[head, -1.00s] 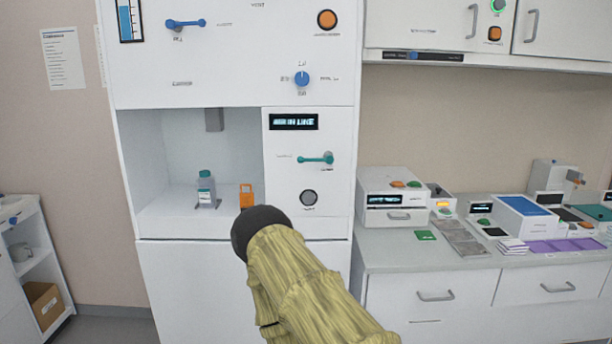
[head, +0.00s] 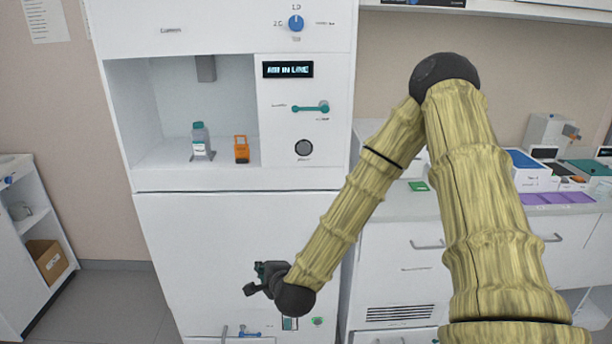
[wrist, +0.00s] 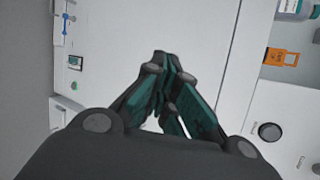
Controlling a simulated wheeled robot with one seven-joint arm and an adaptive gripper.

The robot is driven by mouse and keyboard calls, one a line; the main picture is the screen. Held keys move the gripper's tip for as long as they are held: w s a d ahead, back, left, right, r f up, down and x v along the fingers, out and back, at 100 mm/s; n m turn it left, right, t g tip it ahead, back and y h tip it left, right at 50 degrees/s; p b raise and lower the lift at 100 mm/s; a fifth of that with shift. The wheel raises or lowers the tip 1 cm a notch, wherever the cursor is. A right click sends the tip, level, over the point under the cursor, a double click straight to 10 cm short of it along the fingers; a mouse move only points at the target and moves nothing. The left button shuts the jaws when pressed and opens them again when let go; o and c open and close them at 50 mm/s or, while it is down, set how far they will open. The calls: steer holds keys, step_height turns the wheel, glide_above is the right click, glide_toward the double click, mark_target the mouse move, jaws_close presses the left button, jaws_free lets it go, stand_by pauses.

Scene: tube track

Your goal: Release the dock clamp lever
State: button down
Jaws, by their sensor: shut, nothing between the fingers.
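An orange clamp-like part (head: 241,149) with an opening near its top stands upright on the bay floor, just right of a clear bottle with a teal cap (head: 201,141). I cannot tell for sure that it is the dock clamp lever. The orange part also shows at the right of the wrist view (wrist: 281,56). My gripper (head: 254,282) is in front of the lower cabinet panel, well below the bay and apart from these things. In the wrist view its dark green fingers (wrist: 164,62) meet at the tips, with nothing between them.
A teal lever (head: 311,108) and a round grey button (head: 303,148) are on the panel right of the bay. A blue handle (head: 249,333) is low on the cabinet. A counter with devices stands right, behind my arm. Space before the cabinet's lower left is clear.

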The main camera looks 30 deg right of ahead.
mark_target(309, 109)
steer(key=w+d+r+m+t+h, duration=0.1)
steer(key=d+r+m+h, duration=0.1)
steer(key=d+r+m, duration=0.3)
steer(key=w+d+r+m+t+h, duration=0.1)
steer(key=d+r+m+h, duration=0.2)
steer(key=r, duration=1.1)
steer(key=w+d+r+m+t+h, duration=0.1)
steer(key=w+d+r+m+h, duration=0.1)
steer(key=d+r+m, duration=0.6)
steer(key=r+m+h, duration=0.1)
steer(key=m, duration=0.2)
steer(key=shift+r, duration=0.2)
steer(key=w+d+r+p, duration=0.1)
steer(key=w, duration=0.2)
steer(key=w+d+r+p, duration=0.2)
steer(key=w, duration=0.1)
steer(key=w+d+r+p, duration=0.1)
steer(key=w+d+p, duration=0.1)
steer(key=w, duration=0.1)
steer(key=shift+w+d+r, duration=0.1)
steer(key=shift+d+r, duration=0.05)
steer(key=shift+d, duration=0.1)
steer(key=shift+d+m+b, duration=0.15)
steer(key=shift+m+b, duration=0.25)
steer(key=shift+b, duration=0.15)
